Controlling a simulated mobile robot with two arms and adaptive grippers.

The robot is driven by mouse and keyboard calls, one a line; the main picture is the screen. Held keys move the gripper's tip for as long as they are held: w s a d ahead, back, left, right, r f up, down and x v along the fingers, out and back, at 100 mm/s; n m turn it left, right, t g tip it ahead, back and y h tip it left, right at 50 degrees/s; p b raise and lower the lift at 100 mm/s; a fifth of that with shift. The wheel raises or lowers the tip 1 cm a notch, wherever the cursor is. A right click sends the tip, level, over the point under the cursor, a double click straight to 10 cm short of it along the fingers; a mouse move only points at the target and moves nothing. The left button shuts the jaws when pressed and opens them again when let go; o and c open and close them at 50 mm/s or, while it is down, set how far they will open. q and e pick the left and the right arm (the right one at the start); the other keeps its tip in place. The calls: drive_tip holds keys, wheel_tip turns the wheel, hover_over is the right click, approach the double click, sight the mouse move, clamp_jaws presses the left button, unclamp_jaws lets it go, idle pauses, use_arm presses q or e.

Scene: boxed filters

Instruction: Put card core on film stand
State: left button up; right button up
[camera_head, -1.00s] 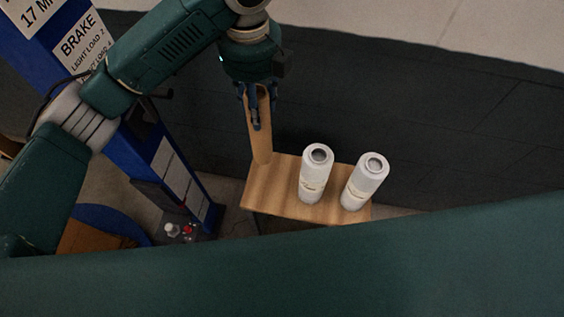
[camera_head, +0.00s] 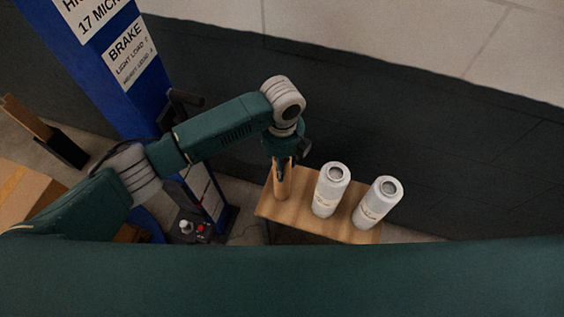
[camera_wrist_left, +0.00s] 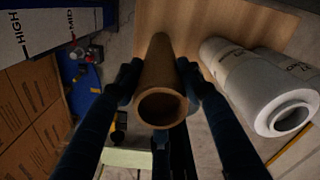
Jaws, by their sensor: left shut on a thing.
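The card core, a brown cardboard tube (camera_head: 281,184), is upright in my left gripper (camera_head: 283,166). In the left wrist view the core (camera_wrist_left: 160,100) sits between the two dark fingers (camera_wrist_left: 160,88), which are shut on it from both sides. Its open end faces that camera. Its lower end appears over the left part of the wooden film stand (camera_head: 300,214); I cannot tell whether it touches the top. The stand's board also shows in the left wrist view (camera_wrist_left: 225,18). My right gripper is not in view.
Two white film rolls (camera_head: 331,190) (camera_head: 378,203) stand upright on the stand, right of the core. A blue labelled column (camera_head: 110,60) and a control panel with a red button (camera_head: 200,228) are left. A dark wall (camera_head: 400,110) runs behind.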

use_arm(q)
drive_tip(key=shift+f, duration=0.3)
drive_tip(key=shift+f, duration=0.15)
drive_tip(key=o, duration=1.2)
drive_tip(key=shift+c, duration=0.2)
wheel_tip(320, 180, up, 11)
drive_tip(key=b, duration=0.3)
drive_tip(key=shift+r, duration=0.7)
